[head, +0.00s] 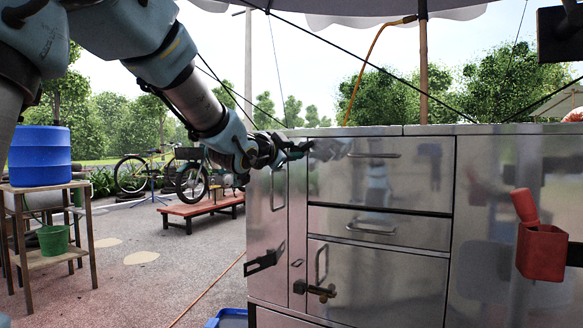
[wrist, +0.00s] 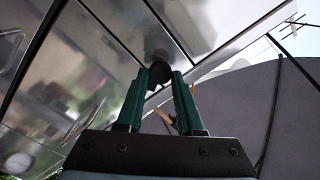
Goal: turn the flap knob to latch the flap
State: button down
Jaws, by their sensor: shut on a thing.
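The flap knob (wrist: 159,72) is a small dark round knob on the polished metal front, seen between my fingertips in the wrist view. My gripper (wrist: 161,80) has two green fingers, one on each side of the knob, and is shut on it. In the head view my gripper (head: 300,148) is at the upper left of the cart (head: 380,285), near its top edge, and hides the knob there. I cannot make out the flap's outline or whether it is latched.
Drawers with bar handles (head: 373,155) lie right of my gripper. A brass-coloured fitting (head: 318,291) and a black bracket (head: 264,262) stick out lower down. A red box (head: 541,252) hangs at right. A blue tub (head: 228,318) stands below.

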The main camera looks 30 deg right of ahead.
jog(key=shift+f+m+b, duration=0.15)
jog(key=shift+m+b, duration=2.75)
jog(key=shift+b, duration=0.1)
jog(key=c, duration=0.5)
grip_release()
jog(key=shift+c, duration=0.2)
jog(key=v, duration=1)
jog(key=shift+s+a, duration=0.2)
jog(key=shift+a, duration=0.1)
